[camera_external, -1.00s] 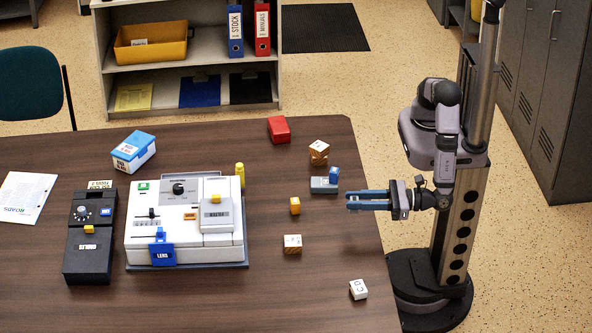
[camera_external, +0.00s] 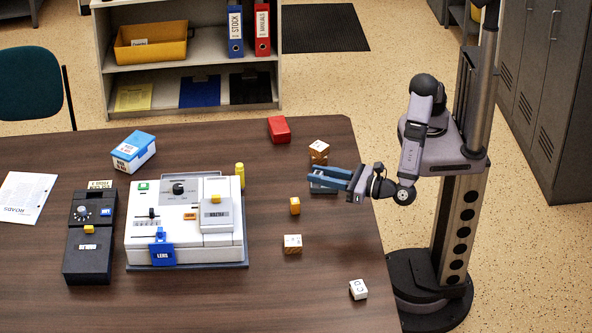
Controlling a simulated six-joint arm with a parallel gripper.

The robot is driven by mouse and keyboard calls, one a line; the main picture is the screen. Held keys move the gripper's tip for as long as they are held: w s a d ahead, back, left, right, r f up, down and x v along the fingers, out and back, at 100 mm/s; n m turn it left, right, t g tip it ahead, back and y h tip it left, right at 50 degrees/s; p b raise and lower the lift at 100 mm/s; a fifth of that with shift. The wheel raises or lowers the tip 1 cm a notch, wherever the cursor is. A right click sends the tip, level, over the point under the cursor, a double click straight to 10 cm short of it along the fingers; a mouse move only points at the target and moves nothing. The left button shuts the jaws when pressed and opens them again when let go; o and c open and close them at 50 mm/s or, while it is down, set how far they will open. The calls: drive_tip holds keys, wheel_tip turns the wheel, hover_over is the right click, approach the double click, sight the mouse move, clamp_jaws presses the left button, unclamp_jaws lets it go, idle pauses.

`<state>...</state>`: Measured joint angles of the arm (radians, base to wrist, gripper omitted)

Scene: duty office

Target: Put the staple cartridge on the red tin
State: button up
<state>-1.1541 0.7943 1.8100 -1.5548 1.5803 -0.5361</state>
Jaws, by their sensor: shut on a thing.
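The red tin (camera_external: 279,129) sits near the far edge of the table, left of and beyond my gripper. My gripper (camera_external: 326,176) is low over a grey block (camera_external: 322,189) at the table's right side. Its blue fingers are shut on the small blue piece that stands on the grey block, which I take to be the staple cartridge. The fingers hide that piece, so its exact hold and whether it still touches the block cannot be told.
A white console (camera_external: 140,245) fills the middle left. The table between gripper and tin is mostly clear.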

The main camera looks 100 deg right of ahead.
drive_tip(key=w+d+m+g+h+b, duration=0.1)
drive_tip(key=w+d+m+g+h, duration=0.15)
drive_tip(key=w+d+h, duration=0.4)
wheel_tip(320, 180, up, 4)
drive_tip(key=m+g+h+b, duration=0.4)
drive_tip(key=m+g+b, duration=0.2)
drive_tip(key=m+g, duration=0.65)
hover_over(279, 126)
drive_tip(key=n+g, duration=0.1)
drive_tip(key=n, duration=0.1)
drive_tip(key=shift+d+f+b, duration=0.1)
drive_tip(key=shift+f+b, duration=0.25)
drive_tip(key=shift+f, duration=4.85)
drive_tip(key=shift+f, duration=0.1)
drive_tip(key=o, duration=1)
